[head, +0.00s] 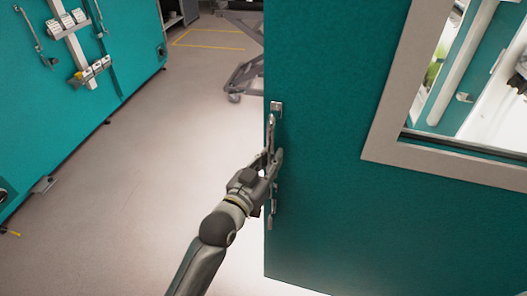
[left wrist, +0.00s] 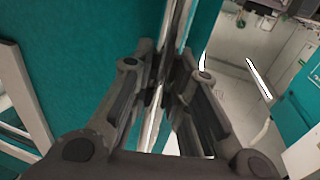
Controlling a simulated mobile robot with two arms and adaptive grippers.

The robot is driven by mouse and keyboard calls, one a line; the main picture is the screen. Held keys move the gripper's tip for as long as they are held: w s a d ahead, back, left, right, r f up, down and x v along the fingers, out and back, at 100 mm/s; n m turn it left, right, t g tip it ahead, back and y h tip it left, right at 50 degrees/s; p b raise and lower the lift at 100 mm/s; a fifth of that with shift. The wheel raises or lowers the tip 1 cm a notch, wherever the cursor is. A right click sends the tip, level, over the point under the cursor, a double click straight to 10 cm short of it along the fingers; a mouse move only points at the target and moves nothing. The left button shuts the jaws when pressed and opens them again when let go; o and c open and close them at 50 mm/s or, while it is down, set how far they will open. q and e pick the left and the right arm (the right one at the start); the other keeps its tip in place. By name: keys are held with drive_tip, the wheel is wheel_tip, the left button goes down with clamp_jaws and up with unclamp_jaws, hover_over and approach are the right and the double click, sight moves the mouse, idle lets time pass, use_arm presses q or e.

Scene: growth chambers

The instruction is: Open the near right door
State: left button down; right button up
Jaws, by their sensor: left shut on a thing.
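The teal door (head: 330,190) with a grey-framed window fills the right half of the head view. Its free edge, with the handle, is on the left, and open floor shows beyond that edge. The upright metal handle (head: 271,130) is near this edge. My left gripper (head: 271,164) is shut on the handle at about its middle, and its fingers hide part of it. In the left wrist view, the fingers (left wrist: 163,90) close around the bright bar of the handle (left wrist: 180,40), with the teal door face (left wrist: 100,50) on the left. My right gripper does not show.
Teal cabinets (head: 75,90) with metal latches stand along the left. A grey wheeled cart (head: 245,75) stands beyond the door edge. Yellow tape (head: 210,31) marks the floor at the back. The pale floor (head: 140,190) between cabinets and door is clear apart from my arm above it.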

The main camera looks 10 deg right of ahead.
use_arm(q)
drive_tip(key=shift+s+a+r, duration=0.2)
drive_tip(key=shift+s+a, duration=0.1)
drive_tip(key=shift+s, duration=0.2)
drive_tip(key=c, duration=1.4)
unclamp_jaws()
drive_tip(key=shift+f, duration=0.15)
drive_tip(key=shift+o, duration=0.2)
drive_tip(key=v, duration=1.2)
